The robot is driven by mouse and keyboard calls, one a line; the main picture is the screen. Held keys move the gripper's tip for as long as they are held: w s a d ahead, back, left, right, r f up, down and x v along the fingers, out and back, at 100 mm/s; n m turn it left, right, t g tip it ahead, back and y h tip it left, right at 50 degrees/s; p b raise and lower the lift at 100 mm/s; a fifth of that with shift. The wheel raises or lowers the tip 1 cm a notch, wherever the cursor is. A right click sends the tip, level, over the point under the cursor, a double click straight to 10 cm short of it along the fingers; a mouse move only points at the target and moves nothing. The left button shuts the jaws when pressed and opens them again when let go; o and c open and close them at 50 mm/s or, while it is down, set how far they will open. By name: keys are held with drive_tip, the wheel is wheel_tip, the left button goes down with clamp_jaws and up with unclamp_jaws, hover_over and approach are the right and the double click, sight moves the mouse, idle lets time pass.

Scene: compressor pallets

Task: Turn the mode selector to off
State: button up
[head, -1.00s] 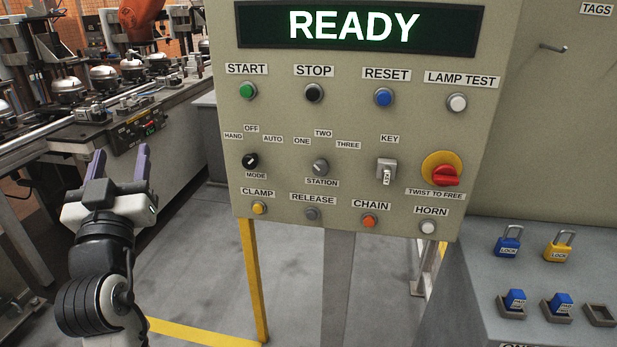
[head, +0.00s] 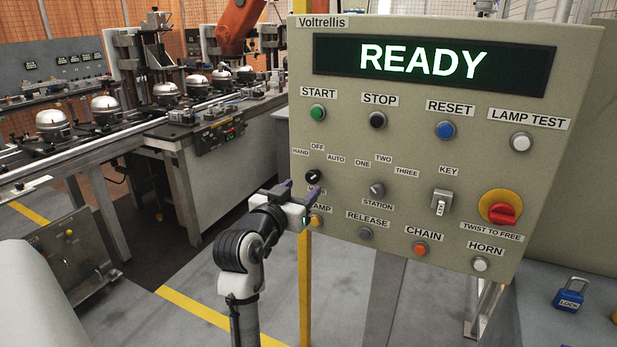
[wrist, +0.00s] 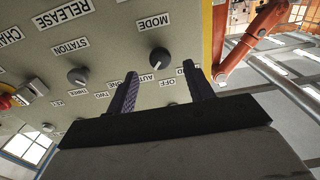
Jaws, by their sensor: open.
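The mode selector (head: 313,177) is a small black knob on the beige control panel, with HAND, OFF and AUTO labels above it. Its pale mark seems to lean toward AUTO, but it is small. In the wrist view, where the labels are upside down, the selector (wrist: 160,62) shows between and beyond my fingertips. My gripper (head: 301,190) is open and empty, just in front of and slightly below the selector, covering part of the MODE label. The wrist view shows both dark purple fingers of my gripper (wrist: 160,74) apart. I cannot tell whether they touch the knob.
The station selector (head: 377,189) is close on the right. The yellow clamp button (head: 316,221) is just below my gripper. The key switch (head: 441,202) and red emergency stop (head: 501,208) are farther right. A conveyor with compressors (head: 107,105) stands behind on the left.

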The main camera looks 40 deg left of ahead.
sight(311, 179)
drive_tip(key=shift+p+x, duration=0.45)
drive_tip(key=shift+x, duration=1.8)
drive_tip(key=c, duration=1)
